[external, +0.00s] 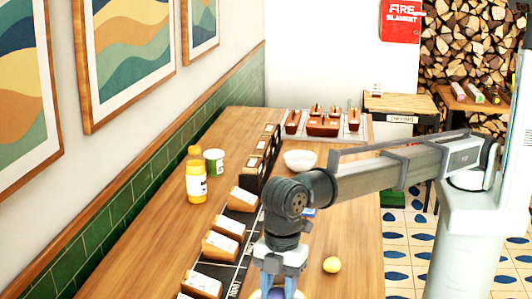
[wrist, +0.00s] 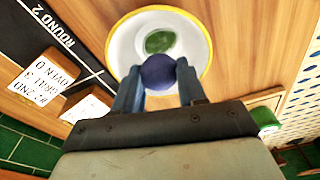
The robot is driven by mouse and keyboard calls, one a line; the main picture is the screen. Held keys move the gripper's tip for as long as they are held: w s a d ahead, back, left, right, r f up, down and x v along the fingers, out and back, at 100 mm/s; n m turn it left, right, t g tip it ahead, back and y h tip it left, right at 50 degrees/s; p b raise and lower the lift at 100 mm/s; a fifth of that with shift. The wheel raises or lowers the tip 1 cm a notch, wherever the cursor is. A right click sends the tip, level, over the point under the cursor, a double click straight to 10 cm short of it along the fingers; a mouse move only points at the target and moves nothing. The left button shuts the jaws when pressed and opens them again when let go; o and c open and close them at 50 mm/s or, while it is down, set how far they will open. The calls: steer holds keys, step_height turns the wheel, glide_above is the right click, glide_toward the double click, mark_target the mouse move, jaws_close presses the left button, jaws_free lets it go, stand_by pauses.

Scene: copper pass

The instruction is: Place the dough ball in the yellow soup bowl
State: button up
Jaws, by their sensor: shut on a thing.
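A round dark blue-purple ball (wrist: 158,72) is between the fingers of my gripper (wrist: 160,84), which is shut on it. Whether this ball is dough cannot be told from its look. A white bowl with a yellow rim (wrist: 120,50) lies beyond and below the ball in the wrist view, with a green patch or item inside it. In the external view my gripper (external: 278,285) points down at the bottom edge. The ball and bowl are mostly cut off there, and the ball's height above the bowl is unclear.
A small yellow ball (external: 332,264) lies on the wooden counter right of my gripper. A white bowl (external: 300,160) stands farther back. Labelled boxes (external: 222,246) line a black strip to the left. A yellow bottle (external: 196,180) and green-white cup (external: 214,161) stand near the wall.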

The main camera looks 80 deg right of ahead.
mark_target(277, 292)
steer(key=shift+f, duration=0.85)
steer(key=o, duration=1.1)
steer(key=shift+r, duration=3.5)
